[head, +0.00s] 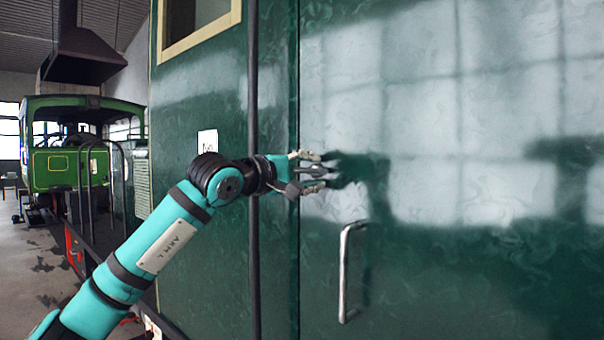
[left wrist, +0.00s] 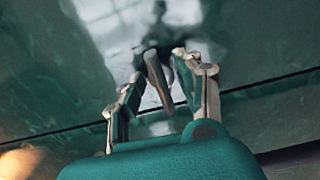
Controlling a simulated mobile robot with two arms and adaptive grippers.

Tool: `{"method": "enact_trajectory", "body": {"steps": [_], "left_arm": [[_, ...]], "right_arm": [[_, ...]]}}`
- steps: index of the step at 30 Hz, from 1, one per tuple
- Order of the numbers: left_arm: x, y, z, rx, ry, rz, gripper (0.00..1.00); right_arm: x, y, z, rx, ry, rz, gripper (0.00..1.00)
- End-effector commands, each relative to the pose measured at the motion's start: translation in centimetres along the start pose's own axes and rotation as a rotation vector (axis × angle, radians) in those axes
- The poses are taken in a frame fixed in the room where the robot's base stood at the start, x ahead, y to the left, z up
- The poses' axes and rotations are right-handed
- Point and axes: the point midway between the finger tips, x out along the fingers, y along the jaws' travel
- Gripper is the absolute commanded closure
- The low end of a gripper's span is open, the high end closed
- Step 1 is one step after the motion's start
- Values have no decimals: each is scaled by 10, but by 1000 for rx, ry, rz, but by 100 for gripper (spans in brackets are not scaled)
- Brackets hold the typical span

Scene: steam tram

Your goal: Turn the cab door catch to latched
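The cab door (head: 450,250) is a glossy dark green panel in the head view, right of a vertical seam. The door catch, a small dark lever (head: 318,168), sits on it just right of the seam, partly hidden by my fingers. My left gripper (head: 318,171) is at the catch, one finger above and one below, with the lever between them. The left wrist view shows the lever (left wrist: 158,78) between the parted fingers (left wrist: 160,68), close to the right fingertip. A gap shows on its left side. The right gripper is not in view.
A bright metal door handle (head: 345,272) stands out below the catch. A dark vertical rail (head: 253,270) runs left of the seam, near my wrist. A small white plate (head: 208,141) is on the left panel. A green tram (head: 75,165) stands far left.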

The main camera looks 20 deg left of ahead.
Motion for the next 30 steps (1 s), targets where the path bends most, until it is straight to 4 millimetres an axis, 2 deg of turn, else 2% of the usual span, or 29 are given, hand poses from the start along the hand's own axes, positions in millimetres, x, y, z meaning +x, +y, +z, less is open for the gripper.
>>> {"method": "enact_trajectory", "body": {"steps": [5,12,18,23,30], "left_arm": [[-22,0,-2,1,2,2,64],[-74,0,-2,2,3,1,64],[-106,-1,-1,1,1,-1,64],[-117,-1,0,0,-1,-1,64],[-118,-1,0,0,-1,-1,64]], "right_arm": [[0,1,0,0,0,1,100],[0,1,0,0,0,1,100],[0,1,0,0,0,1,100],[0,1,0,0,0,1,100],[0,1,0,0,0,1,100]]}}
